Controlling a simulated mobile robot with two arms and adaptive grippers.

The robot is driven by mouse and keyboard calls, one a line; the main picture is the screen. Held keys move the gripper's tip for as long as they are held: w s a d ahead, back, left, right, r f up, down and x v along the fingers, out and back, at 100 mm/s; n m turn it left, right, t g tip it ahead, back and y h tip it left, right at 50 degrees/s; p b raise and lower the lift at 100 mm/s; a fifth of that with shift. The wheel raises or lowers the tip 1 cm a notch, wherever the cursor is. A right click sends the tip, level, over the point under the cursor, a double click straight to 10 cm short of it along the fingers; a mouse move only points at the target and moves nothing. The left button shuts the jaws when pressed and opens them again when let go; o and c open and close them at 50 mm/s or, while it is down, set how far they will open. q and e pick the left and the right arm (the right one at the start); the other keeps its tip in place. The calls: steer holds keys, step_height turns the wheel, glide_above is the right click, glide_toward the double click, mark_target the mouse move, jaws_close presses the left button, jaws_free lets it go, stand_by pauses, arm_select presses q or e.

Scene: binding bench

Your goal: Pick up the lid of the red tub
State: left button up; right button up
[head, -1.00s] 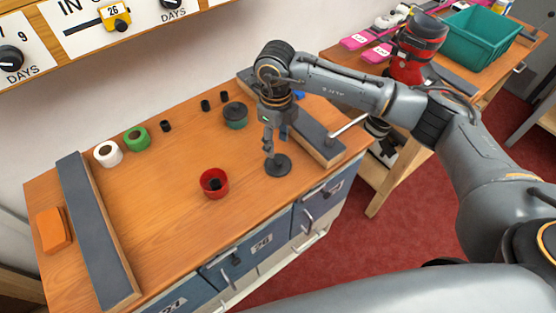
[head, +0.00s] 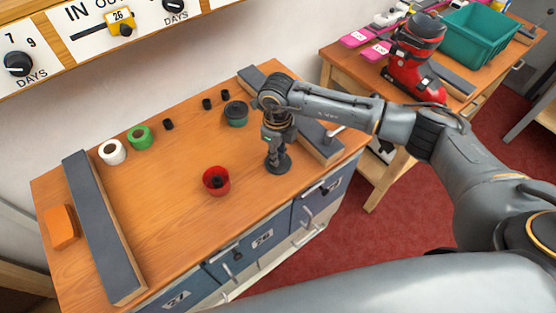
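The red tub (head: 209,186) stands open on the wooden bench, with a small dark thing inside it. A flat dark round lid (head: 284,168) lies on the bench to the right of the tub. My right gripper (head: 274,161) points down at the lid, its fingertips low over the lid's middle. The fingers and any knob there are too small and overlapped to tell whether they grip. My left gripper is not in view.
A dark green tub with a dark lid (head: 236,112) stands behind. White (head: 112,153) and green (head: 139,137) tape rolls, several small black cylinders and an orange block (head: 61,228) are on the bench. Long grey-topped boards lie left (head: 100,225) and right. The middle-left bench is clear.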

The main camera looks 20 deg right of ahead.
steer(key=shift+c, duration=0.6)
steer(key=shift+r, duration=0.1)
